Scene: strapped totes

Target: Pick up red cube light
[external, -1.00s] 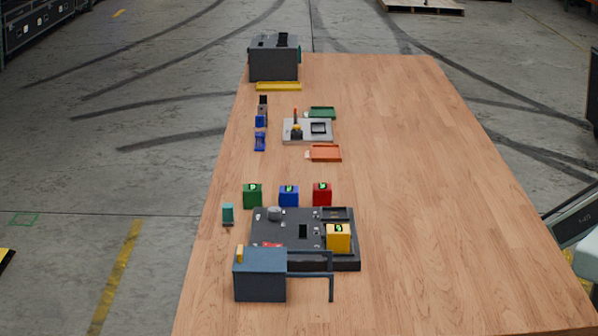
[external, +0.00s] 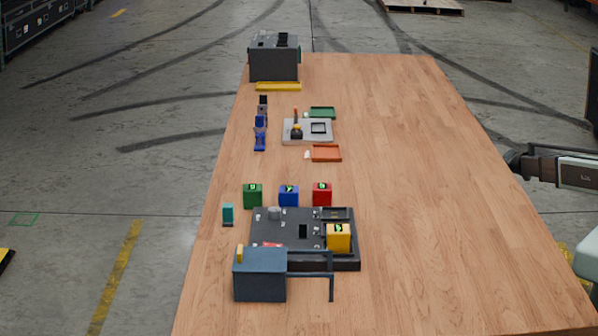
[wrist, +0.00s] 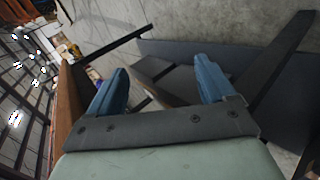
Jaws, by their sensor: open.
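The red cube (external: 322,195) stands on the wooden table in the external view, just behind the dark block. It has a small green lit mark on its top and is the rightmost in a row with a blue cube (external: 289,196) and a green cube (external: 253,195). My gripper (wrist: 161,82) shows in the wrist view with its two blue fingers spread apart and nothing between them. In the external view, my arm reaches in from the right, off the table's right edge and far from the red cube. I cannot make out the red cube in the wrist view.
A dark block (external: 273,228) carries a yellow cube (external: 338,238), with a blue-grey box (external: 260,275) in front. Orange (external: 324,153) and green (external: 321,113) trays and a grey plate (external: 307,139) lie farther back. The right side of the table (external: 430,200) is clear.

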